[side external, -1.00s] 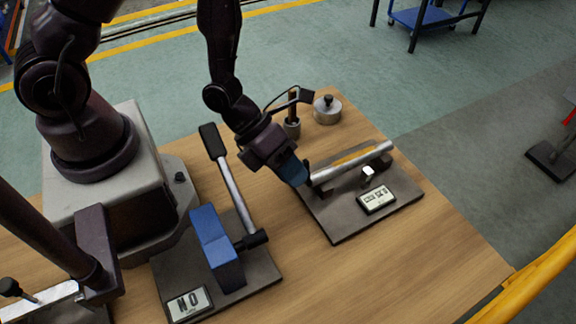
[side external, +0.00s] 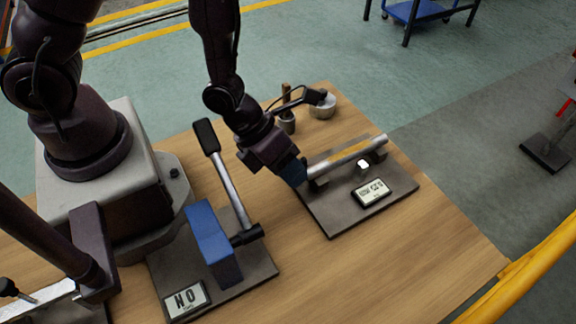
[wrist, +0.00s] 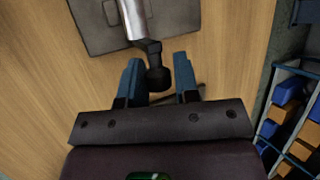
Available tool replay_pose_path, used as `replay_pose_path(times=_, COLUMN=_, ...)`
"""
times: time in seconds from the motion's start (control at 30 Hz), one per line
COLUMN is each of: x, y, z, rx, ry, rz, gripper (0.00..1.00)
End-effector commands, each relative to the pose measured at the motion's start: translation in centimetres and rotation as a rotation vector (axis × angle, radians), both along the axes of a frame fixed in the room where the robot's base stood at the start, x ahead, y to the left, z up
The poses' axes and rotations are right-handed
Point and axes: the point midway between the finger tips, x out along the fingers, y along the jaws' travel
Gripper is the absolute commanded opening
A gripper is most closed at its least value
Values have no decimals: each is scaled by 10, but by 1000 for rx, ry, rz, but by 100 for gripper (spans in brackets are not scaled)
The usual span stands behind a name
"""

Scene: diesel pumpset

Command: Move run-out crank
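The run-out stand is a dark plate (side external: 335,222) with a silver shaft (side external: 372,149) lying across it and a small display (side external: 373,192). In the wrist view, a black crank (wrist: 157,76) hangs from the near end of the shaft (wrist: 133,18). My gripper (wrist: 159,86) has its two blue fingers on either side of the crank's knob. Narrow gaps seem to show beside the knob, so the fingers look open around it. In the side view, my gripper (side external: 296,177) is at the left end of the shaft and hides the crank.
A second plate with a blue block (side external: 213,245) and a long black-handled lever (side external: 228,185) stands left of my gripper. A round metal weight (side external: 323,107) and a small cup (side external: 287,123) stand behind. The table's front right (side external: 400,265) is clear.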

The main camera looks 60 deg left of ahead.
Motion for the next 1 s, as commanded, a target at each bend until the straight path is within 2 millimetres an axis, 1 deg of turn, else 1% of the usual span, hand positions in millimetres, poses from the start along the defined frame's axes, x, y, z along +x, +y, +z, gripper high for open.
replay_pose_path(times=0.03, x=0, y=0, z=0, rx=-1, ry=0, rz=0, gripper=41)
replay_pose_path(times=0.07, x=0, y=0, z=0, rx=0, ry=0, rz=0, gripper=48)
replay_pose_path(times=0.1, x=0, y=0, z=0, rx=0, ry=0, rz=0, gripper=48)
replay_pose_path(times=0.63, x=-1, y=2, z=-1, rx=-19, ry=4, rz=4, gripper=48)
replay_pose_path(times=0.77, x=-1, y=5, z=-1, rx=-73, ry=6, rz=7, gripper=48)
replay_pose_path(times=1.0, x=-1, y=13, z=-3, rx=-254, ry=6, rz=10, gripper=48)
